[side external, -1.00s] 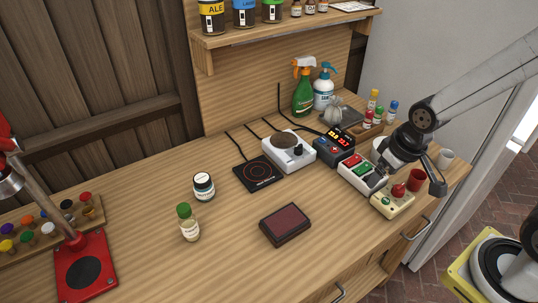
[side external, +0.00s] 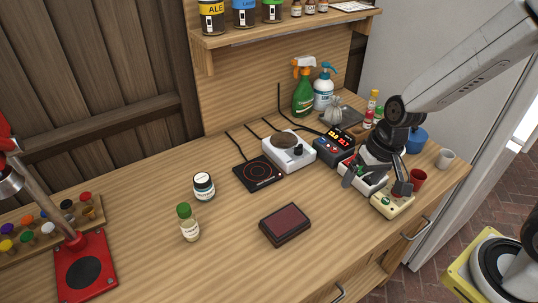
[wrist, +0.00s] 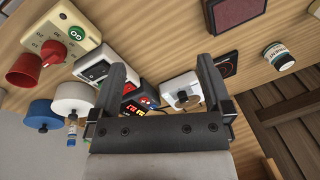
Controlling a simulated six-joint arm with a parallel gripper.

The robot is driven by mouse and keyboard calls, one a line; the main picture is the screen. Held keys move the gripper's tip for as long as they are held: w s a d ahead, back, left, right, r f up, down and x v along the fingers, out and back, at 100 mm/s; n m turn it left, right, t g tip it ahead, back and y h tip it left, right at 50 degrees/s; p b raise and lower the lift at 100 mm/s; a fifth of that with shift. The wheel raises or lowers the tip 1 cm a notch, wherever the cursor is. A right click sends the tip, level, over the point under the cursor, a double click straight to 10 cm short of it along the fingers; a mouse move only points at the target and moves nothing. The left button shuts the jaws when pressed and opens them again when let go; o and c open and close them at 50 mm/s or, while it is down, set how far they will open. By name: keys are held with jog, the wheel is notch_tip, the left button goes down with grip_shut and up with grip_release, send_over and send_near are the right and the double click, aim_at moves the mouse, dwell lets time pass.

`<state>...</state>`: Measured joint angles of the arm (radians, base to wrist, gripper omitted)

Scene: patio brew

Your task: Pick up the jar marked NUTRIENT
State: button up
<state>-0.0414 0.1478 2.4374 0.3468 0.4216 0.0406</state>
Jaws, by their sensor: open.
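My gripper (side external: 374,186) is open and empty, above the switch boxes at the right, well away from the jar. Both fingers show in the wrist view (wrist: 163,72).
A black hot plate (side external: 259,173), a white stirrer (side external: 288,152) and a red-display controller (side external: 334,148) stand along the back. A dark red pad (side external: 285,225) lies in front. A red cup (side external: 417,180) is at the right. Bare wood surrounds the jar.

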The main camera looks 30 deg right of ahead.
aim_at(211, 185)
jog(key=w+a+f+m+t+y, duration=0.1)
jog(key=w+a+f+m+y, duration=0.1)
jog(key=w+a+m, duration=0.3)
jog(key=w+a+f+m+t+y, duration=0.1)
jog(key=w+a+f+m+y, duration=0.1)
jog(key=w+a+m, duration=0.3)
jog(key=w+a+f+m+t+y, duration=0.1)
jog(key=w+a+m+y, duration=0.3)
jog(key=a, duration=0.5)
jog(key=shift+w+f+m, duration=0.35)
jog(key=shift+w+m, duration=0.2)
jog(key=shift+w, duration=0.15)
jog(key=shift+w+f+m, duration=0.35)
jog(key=shift+w+m, duration=0.2)
jog(key=shift+w, duration=0.15)
jog(key=w+f+m+t, duration=0.1)
jog(key=w+a+m+t, duration=0.1)
jog(key=w+m, duration=0.1)
jog(key=w+a+f+m+t, duration=0.1)
jog(key=w+m, duration=0.1)
jog(key=shift+w+a+f+t+y, duration=0.15)
jog(key=shift+w+f+t+y, duration=0.05)
jog(key=shift+f+t+y, duration=0.15)
jog(key=shift+w+f+m+t, duration=0.25)
jog(key=shift+w+m, duration=0.2)
jog(key=shift+m, duration=0.35)
jog(key=shift+a, duration=0.1)
jog(key=shift+x, duration=1.25)
jog(key=shift+w+f, duration=0.1)
jog(key=shift+x, duration=2.45)
